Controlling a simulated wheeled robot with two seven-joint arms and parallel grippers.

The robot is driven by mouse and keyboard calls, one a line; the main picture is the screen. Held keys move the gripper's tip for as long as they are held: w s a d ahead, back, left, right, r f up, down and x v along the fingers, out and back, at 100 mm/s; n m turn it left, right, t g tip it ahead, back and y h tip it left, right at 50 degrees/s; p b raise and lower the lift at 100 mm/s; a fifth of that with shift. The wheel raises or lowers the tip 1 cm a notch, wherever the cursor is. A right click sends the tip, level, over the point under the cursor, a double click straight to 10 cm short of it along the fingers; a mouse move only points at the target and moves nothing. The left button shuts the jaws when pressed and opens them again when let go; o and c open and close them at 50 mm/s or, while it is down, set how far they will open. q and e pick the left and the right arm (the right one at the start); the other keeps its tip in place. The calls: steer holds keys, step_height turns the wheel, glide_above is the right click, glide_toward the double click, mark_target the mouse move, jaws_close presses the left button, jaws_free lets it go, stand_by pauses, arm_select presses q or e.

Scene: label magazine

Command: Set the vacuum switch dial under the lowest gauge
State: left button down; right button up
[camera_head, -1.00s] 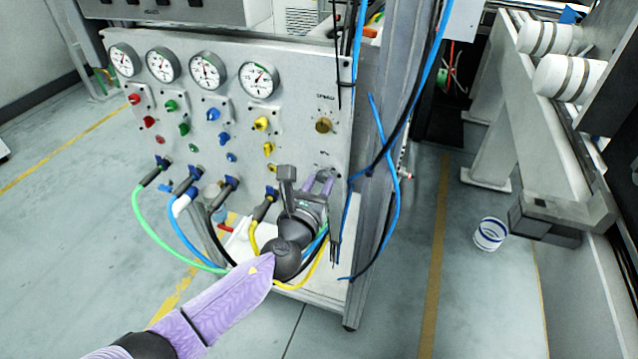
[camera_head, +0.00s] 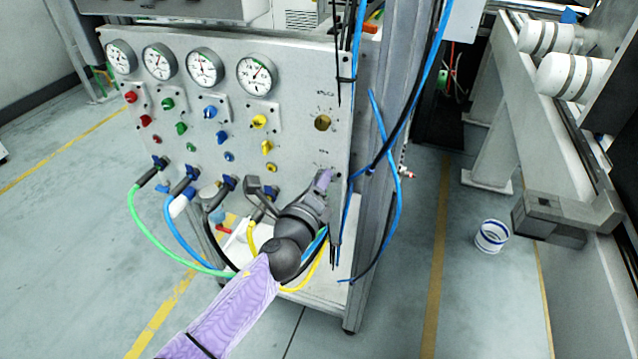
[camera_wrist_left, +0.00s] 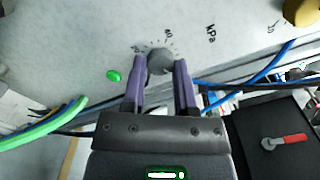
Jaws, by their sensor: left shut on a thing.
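The vacuum switch dial (camera_wrist_left: 160,61) is a small grey round knob with scale marks around it and "kPa" lettering beside it, on the pale panel. My left gripper (camera_wrist_left: 160,66) has its two purple fingers on either side of the dial, shut on it. In the head view my left gripper (camera_head: 325,178) is at the panel's lower right, where it hides the dial. The gauges stand in a row along the panel's top; the rightmost gauge (camera_head: 257,75) shows lowest in the picture. My right gripper is not in view.
A brass knob (camera_head: 323,122) sits above my left gripper. Yellow, blue, green and red knobs fill the panel to its left. Coloured hoses, including a green hose (camera_head: 140,225), hang below. Blue and black cables run down the post on the right.

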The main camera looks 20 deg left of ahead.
arm_select(q)
steer(key=n+p, duration=0.4)
steer(key=n, duration=1.8)
steer(key=shift+r+p, duration=0.1)
steer(key=shift+p, duration=0.3)
steer(key=shift+n, duration=0.4)
steer(key=shift+c, duration=2)
jaws_free()
